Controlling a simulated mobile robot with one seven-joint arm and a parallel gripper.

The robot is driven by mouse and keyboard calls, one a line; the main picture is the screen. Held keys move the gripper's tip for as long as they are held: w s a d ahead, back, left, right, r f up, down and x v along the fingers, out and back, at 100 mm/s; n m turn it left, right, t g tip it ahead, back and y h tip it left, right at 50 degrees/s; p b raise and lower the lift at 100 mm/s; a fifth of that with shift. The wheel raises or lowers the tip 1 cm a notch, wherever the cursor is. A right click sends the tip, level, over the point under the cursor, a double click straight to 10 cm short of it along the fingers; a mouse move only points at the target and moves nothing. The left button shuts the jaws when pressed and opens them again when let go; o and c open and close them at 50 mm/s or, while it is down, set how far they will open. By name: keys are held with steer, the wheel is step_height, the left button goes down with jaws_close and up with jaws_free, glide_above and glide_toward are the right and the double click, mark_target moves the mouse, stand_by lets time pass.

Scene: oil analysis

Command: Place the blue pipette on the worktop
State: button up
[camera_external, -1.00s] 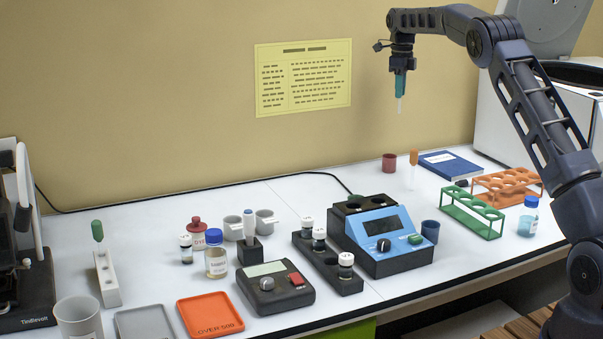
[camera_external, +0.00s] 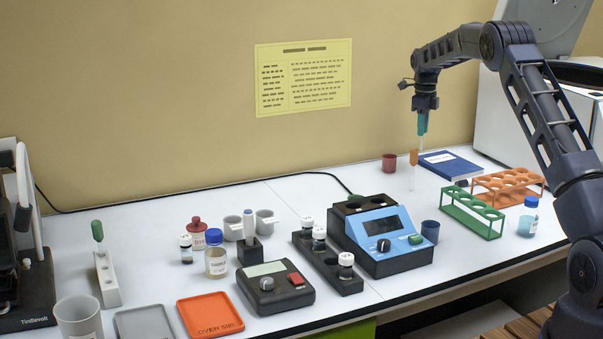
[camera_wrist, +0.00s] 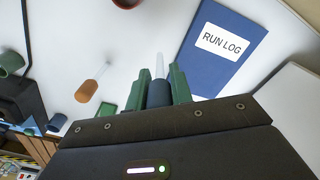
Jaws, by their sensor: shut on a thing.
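My gripper (camera_external: 422,120) is shut on the blue pipette (camera_wrist: 159,94). In the wrist view, the dark blue bulb sits between the two green fingers and its clear tip points away from the gripper. In the external view, the fingers hide the bulb and the pale tip (camera_external: 420,143) points down, with the pipette roughly upright. It is held above the back right of the white worktop (camera_external: 340,185), close to the blue run log book (camera_external: 449,164) in the picture.
An orange-bulbed pipette (camera_external: 414,157) is close by; it also shows in the wrist view (camera_wrist: 88,90). A dark red cup (camera_external: 389,163) stands to the left. Green (camera_external: 470,212) and orange (camera_external: 508,184) racks stand to the right. A blue-topped device (camera_external: 385,232) is nearer the front.

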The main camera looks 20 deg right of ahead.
mark_target(421, 149)
steer(key=shift+f, duration=3.9)
steer(key=shift+f, duration=0.15)
steer(key=o, duration=0.9)
steer(key=shift+o, duration=0.2)
